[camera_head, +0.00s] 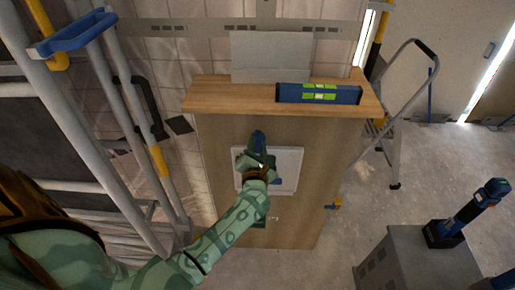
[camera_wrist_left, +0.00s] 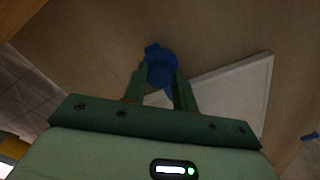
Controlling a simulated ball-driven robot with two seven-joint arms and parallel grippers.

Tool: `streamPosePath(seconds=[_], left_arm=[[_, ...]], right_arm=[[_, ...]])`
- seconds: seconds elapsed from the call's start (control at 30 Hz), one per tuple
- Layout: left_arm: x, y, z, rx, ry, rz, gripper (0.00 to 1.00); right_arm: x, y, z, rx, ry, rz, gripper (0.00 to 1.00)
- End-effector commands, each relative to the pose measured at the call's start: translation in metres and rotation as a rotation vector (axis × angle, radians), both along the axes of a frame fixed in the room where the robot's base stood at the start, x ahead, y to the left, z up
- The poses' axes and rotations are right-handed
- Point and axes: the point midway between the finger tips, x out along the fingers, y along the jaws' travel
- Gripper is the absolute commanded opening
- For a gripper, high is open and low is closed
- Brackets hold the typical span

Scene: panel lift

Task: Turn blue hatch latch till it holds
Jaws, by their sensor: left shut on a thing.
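The blue hatch latch (camera_head: 258,138) shows above the upper left edge of the white hatch (camera_head: 288,160) on the front of the wooden cabinet (camera_head: 222,140). My green left gripper (camera_head: 255,153) reaches in from the lower left and is shut on the latch. In the left wrist view the latch (camera_wrist_left: 160,66) sits between the two fingertips of the gripper (camera_wrist_left: 161,76), with the hatch (camera_wrist_left: 235,92) behind and to the right. The fingers and wrist hide part of the latch and hatch. My right gripper is not in view.
A blue spirit level (camera_head: 319,94) and a grey panel (camera_head: 270,57) are at the cabinet's top. Grey rails (camera_head: 130,120) stand close on the left. A stepladder (camera_head: 396,120) and a grey box (camera_head: 415,262) with a blue tool (camera_head: 468,212) stand right.

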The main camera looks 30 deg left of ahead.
Motion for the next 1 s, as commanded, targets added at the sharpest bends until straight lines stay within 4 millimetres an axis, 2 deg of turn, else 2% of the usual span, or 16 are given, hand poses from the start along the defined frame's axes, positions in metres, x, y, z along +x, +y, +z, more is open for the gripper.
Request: streamPosePath(seconds=[0.67, 0.7, 0.77, 1.0], left_arm=[[-0.0011, -0.0013, -0.0034, -0.057, -0.026, -0.001, 0.05], [-0.0011, -0.0013, -0.0034, -0.057, -0.026, -0.001, 0.36], [-0.0011, -0.0011, -0.0031, -0.056, -0.027, -0.001, 0.49], [-0.0005, -0.0005, -0.0014, -0.053, -0.029, 0.000, 0.49]], right_arm=[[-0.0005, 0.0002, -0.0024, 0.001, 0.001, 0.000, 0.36], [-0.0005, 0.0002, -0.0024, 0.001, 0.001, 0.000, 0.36], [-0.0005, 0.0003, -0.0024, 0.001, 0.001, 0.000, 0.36], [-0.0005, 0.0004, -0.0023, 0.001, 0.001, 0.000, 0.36]])
